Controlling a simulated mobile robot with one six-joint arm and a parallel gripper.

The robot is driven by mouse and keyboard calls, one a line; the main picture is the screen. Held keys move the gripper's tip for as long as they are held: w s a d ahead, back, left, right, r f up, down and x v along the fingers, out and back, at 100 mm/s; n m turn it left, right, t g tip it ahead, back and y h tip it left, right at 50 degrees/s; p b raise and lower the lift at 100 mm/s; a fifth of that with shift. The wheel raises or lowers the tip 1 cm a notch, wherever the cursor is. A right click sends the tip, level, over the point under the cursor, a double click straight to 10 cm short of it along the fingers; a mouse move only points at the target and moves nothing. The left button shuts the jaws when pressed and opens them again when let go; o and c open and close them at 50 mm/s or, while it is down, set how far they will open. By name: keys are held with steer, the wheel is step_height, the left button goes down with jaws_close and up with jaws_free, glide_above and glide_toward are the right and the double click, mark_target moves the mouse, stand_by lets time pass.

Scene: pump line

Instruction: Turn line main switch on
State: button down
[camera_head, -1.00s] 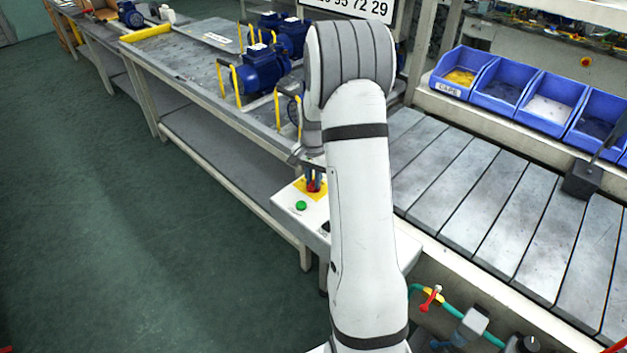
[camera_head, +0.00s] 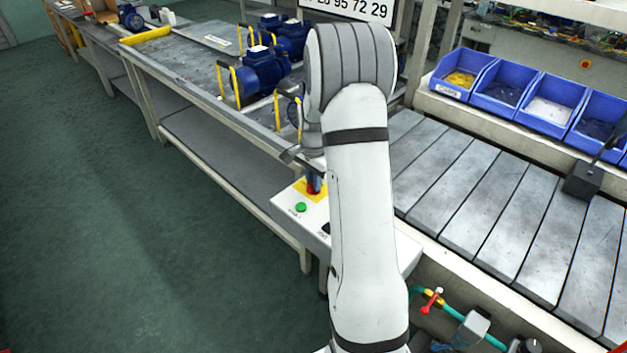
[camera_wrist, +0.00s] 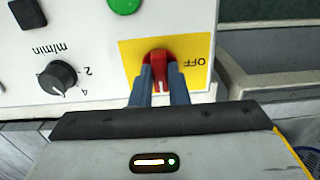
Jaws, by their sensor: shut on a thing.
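The line main switch is a red rotary handle (camera_wrist: 158,66) on a yellow plate (camera_wrist: 196,48) marked OFF in the wrist view. My gripper (camera_wrist: 160,82) is at the handle, with its two blue-grey fingers on either side of it, shut on it. In the head view the red handle (camera_head: 312,189) shows small below my gripper (camera_head: 314,178), on the white control box (camera_head: 288,213). My arm hides part of the box. The handle's white mark points toward my gripper's palm in the wrist view; the OFF label lies to its right.
A green button (camera_head: 301,207) sits beside the yellow plate. A black speed knob (camera_wrist: 58,78) is left of it in the wrist view. The roller conveyor (camera_head: 470,195) and blue bins (camera_head: 505,90) lie to the right. A bench with blue motors (camera_head: 262,72) stands behind.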

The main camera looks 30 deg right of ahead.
steer(key=c, duration=1.4)
jaws_free()
step_height(320, 180, up, 7)
steer(key=shift+r, duration=0.4)
steer(key=shift+a+r, duration=0.15)
steer(key=s+a+r+n+t+p, duration=0.1)
steer(key=s+a+r+n, duration=0.6)
steer(key=s+a+r, duration=0.4)
steer(key=s+a+n, duration=0.2)
steer(key=s+n, duration=0.1)
steer(key=s, duration=0.4)
steer(key=s+a+n+t, duration=0.1)
steer(key=s+a+n, duration=0.2)
steer(key=s, duration=0.4)
steer(key=shift+s+f+n+t+p, duration=0.3)
steer(key=shift+s+n+p, duration=0.1)
steer(key=shift+n, duration=0.2)
